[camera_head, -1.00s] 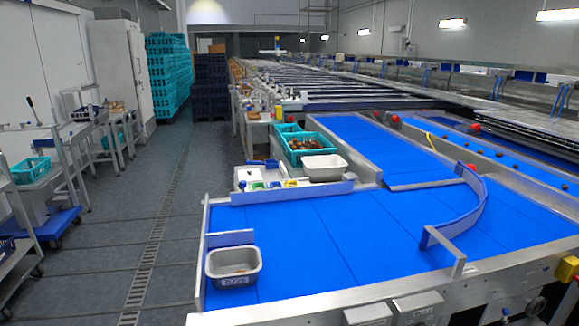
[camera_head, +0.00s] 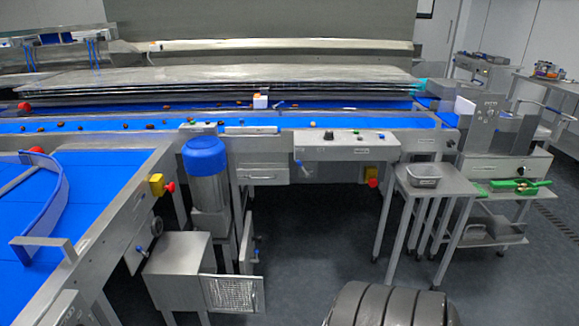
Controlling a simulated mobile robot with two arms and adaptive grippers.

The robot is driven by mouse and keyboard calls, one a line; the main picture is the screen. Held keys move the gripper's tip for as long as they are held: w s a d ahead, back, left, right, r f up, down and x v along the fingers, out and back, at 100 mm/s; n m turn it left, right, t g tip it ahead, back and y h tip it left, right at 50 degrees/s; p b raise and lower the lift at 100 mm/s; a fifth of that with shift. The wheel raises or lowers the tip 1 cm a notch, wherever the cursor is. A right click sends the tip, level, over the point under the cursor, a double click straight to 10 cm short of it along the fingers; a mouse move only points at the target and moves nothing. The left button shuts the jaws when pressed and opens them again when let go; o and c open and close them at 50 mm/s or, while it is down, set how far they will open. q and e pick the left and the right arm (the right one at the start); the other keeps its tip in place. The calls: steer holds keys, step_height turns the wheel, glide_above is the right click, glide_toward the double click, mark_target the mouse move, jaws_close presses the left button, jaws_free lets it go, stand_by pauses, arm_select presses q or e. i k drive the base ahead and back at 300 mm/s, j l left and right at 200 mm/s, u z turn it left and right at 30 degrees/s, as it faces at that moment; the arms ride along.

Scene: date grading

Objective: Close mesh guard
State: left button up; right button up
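A small metal mesh panel (camera_head: 233,294), which looks like the mesh guard, stands at the lower left of the middle in the head view. It has a pale frame and sticks out to the right from the front of a low grey metal box (camera_head: 178,262), so it appears swung open. Its hinge is too small to make out. Behind it stands a steel cylinder with a blue cap (camera_head: 205,158). Neither of my grippers is in view.
A blue belt table (camera_head: 28,205) fills the left, with a yellow box and red button (camera_head: 160,186) on its edge. A long conveyor (camera_head: 285,122) runs across behind. A grey stand (camera_head: 428,182) is at right. A dark ribbed rounded object (camera_head: 390,306) occupies the bottom edge.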

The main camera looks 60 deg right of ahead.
mark_target(204, 277)
steer(key=z, duration=1.5)
